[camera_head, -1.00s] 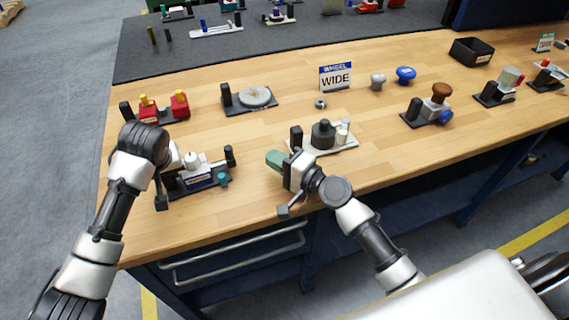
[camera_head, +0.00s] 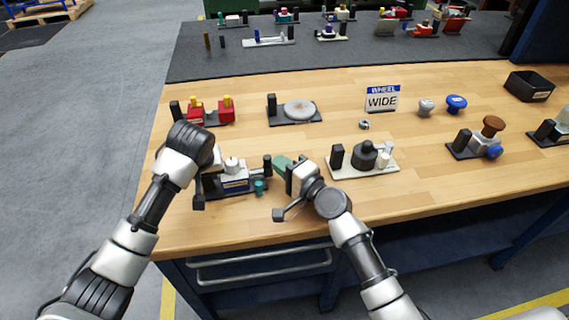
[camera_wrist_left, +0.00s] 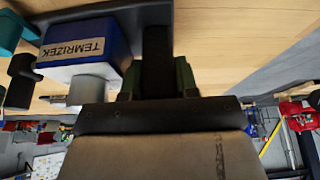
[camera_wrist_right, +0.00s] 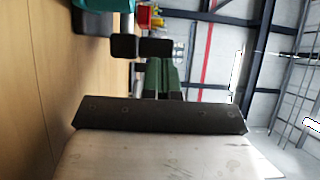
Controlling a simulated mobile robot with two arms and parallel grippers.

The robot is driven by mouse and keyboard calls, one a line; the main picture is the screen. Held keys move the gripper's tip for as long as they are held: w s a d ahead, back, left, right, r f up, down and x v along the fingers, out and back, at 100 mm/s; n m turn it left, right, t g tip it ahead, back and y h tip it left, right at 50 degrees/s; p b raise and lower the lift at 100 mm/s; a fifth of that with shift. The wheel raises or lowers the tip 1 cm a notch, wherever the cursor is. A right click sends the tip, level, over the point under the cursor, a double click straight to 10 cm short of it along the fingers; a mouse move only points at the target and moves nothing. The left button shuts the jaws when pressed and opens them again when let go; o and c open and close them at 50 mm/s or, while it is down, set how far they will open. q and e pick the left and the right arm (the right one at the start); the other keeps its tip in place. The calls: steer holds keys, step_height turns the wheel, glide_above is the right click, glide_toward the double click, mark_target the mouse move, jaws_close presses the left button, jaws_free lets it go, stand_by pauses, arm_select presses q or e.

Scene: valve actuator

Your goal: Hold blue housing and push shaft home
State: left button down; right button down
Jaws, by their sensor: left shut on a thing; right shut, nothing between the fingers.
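The blue housing (camera_head: 236,180), a box with a white label, sits on a dark base near the bench's front left; it also shows in the left wrist view (camera_wrist_left: 85,48). My left gripper (camera_head: 208,178) is at the unit's left end, its green fingers (camera_wrist_left: 156,80) shut on a black upright block (camera_wrist_left: 157,50) beside the housing. At the right end stand a black post (camera_head: 267,164) and a teal piece (camera_head: 260,187). My right gripper (camera_head: 278,161) is shut and empty, its green fingertips (camera_wrist_right: 162,68) close to the black end pieces (camera_wrist_right: 126,46). I cannot tell whether they touch. The shaft is not clearly distinguishable.
Right of my right gripper stands a white base (camera_head: 350,173) with black and white parts. Bench surface (camera_head: 230,230) in front is clear.

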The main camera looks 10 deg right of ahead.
arm_select(q)
steer(key=shift+f, duration=0.15)
arm_select(e)
steer(key=a, duration=0.4)
steer(key=shift+s, duration=0.2)
arm_select(q)
steer(key=shift+d, duration=0.1)
steer(key=shift+s, duration=0.1)
arm_select(e)
steer(key=shift+d, duration=0.1)
arm_select(q)
steer(key=shift+f, duration=0.1)
arm_select(e)
steer(key=d, duration=0.4)
steer(key=shift+s, duration=0.4)
steer(key=v, duration=1)
steer(key=shift+d, duration=0.1)
